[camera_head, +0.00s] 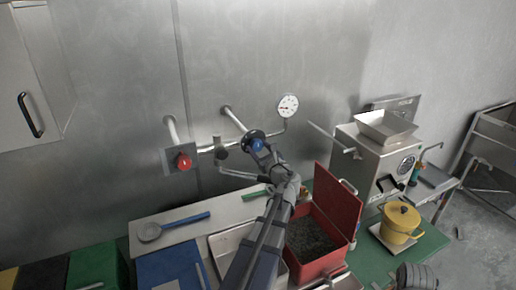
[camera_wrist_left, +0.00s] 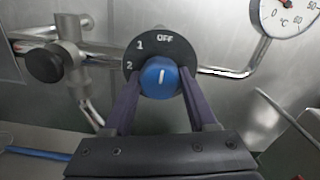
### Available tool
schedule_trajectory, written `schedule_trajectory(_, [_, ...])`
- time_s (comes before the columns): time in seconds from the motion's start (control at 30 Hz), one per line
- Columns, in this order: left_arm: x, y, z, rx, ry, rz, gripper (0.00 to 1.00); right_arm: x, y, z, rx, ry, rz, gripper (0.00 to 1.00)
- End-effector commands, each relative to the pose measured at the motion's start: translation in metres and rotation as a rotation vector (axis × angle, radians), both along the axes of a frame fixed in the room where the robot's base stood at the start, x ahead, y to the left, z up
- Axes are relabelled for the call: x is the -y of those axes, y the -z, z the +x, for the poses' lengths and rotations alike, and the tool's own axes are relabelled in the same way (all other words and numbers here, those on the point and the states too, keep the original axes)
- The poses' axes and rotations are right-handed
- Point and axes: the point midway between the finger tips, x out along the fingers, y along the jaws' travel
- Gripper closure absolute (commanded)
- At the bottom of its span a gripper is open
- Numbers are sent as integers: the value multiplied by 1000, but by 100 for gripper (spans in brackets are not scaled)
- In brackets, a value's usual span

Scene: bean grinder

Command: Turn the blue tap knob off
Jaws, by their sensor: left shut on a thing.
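The blue tap knob (camera_head: 257,144) sits on a black round dial on the wall pipe. In the left wrist view the blue knob (camera_wrist_left: 160,80) faces me, and the black dial (camera_wrist_left: 143,55) carries the marks OFF, 1 and 2. The knob's white line points nearly straight up, roughly toward OFF at the top of the dial. My left gripper (camera_head: 261,150) reaches up to the knob. In the wrist view its fingers (camera_wrist_left: 160,90) are on the left and right sides of the knob, shut on it.
A red knob (camera_head: 183,162) on a plate is left along the pipe, and a white gauge (camera_head: 287,105) is at upper right. A black round handle (camera_wrist_left: 44,66) is left of the dial. Below stand an open red box (camera_head: 338,208) and a yellow pot (camera_head: 400,224).

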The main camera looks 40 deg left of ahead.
Motion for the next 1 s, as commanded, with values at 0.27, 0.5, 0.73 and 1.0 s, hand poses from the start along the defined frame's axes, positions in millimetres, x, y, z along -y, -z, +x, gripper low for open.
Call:
schedule_trajectory(0.27, [1,1,-1,-1,-1,-3,98,0,1,0,0,0,0,50])
schedule_trajectory(0.5, [0,1,-1,-1,0,-2,20,0,0,0,0,0,0,50])
schedule_trajectory(0.73, [0,0,-1,-1,-1,-1,12,0,0,0,0,0,0,50])
schedule_trajectory(1.0, [20,0,-12,0,2,0,12,0,0,0,0,0,0,50])
